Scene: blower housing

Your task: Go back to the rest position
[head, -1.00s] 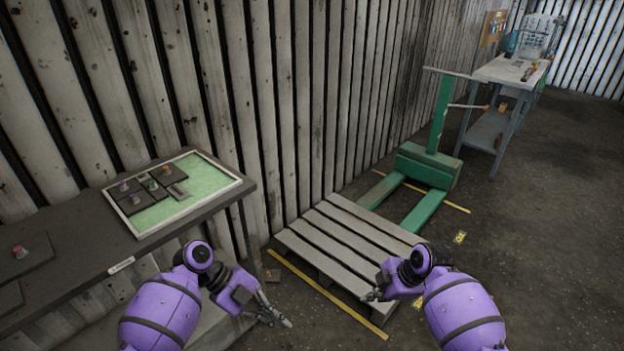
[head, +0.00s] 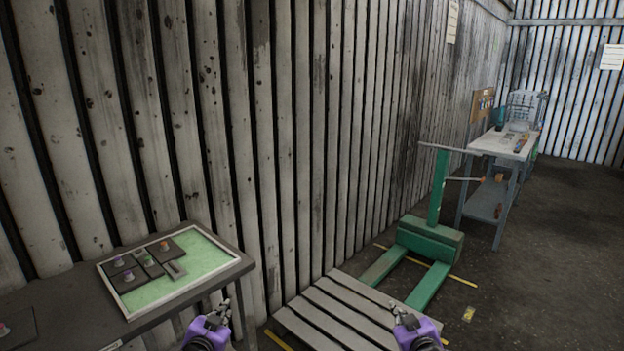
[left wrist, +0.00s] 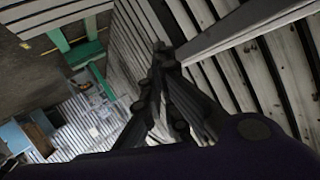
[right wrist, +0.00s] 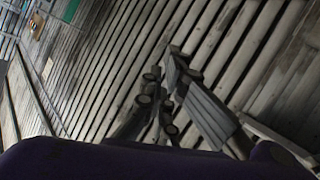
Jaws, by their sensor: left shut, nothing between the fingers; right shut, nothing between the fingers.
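My left gripper (head: 223,308) is at the bottom of the head view, in front of the bench's right end. It is shut and empty, fingers pointing up. Its shut fingers also show in the left wrist view (left wrist: 158,60). My right gripper (head: 396,306) is at the bottom right of the head view, in front of the pallet's right edge. It is shut and empty, and its fingers show in the right wrist view (right wrist: 165,65). Both grippers appear apart from everything around them.
A dark bench (head: 70,310) at the left carries a green-surfaced tray (head: 205,262) with dark plates and small parts. A wooden pallet (head: 335,318) and green pallet jack (head: 430,240) stand ahead. A workbench (head: 505,143) is far right. The floor (head: 560,270) at right is clear.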

